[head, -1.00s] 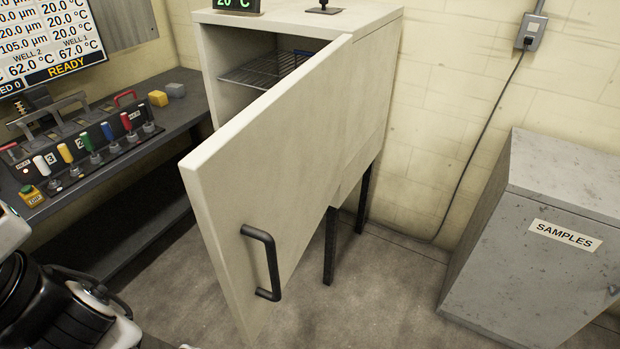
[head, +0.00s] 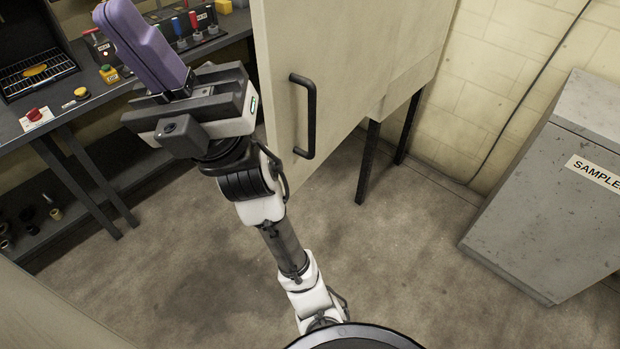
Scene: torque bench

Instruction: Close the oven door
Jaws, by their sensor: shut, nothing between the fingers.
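The cream oven door (head: 355,55) stands swung open into the room, its top cut off by the frame. Its black bar handle (head: 311,118) is on the outer face near the free edge. My gripper (head: 118,18) is to the left of that free edge, with its purple fingers shut together, empty, and pointing up and left. Its dark body overlaps the space just beside the door's edge; I cannot tell if they touch. The handle is apart from the fingers. The oven's inside is hidden.
A bench (head: 75,115) with coloured levers (head: 180,30) and a red button (head: 34,115) runs along the left. A grey samples cabinet (head: 540,190) stands at the right. Black oven legs (head: 367,160) stand behind the door. The floor (head: 420,260) between is clear.

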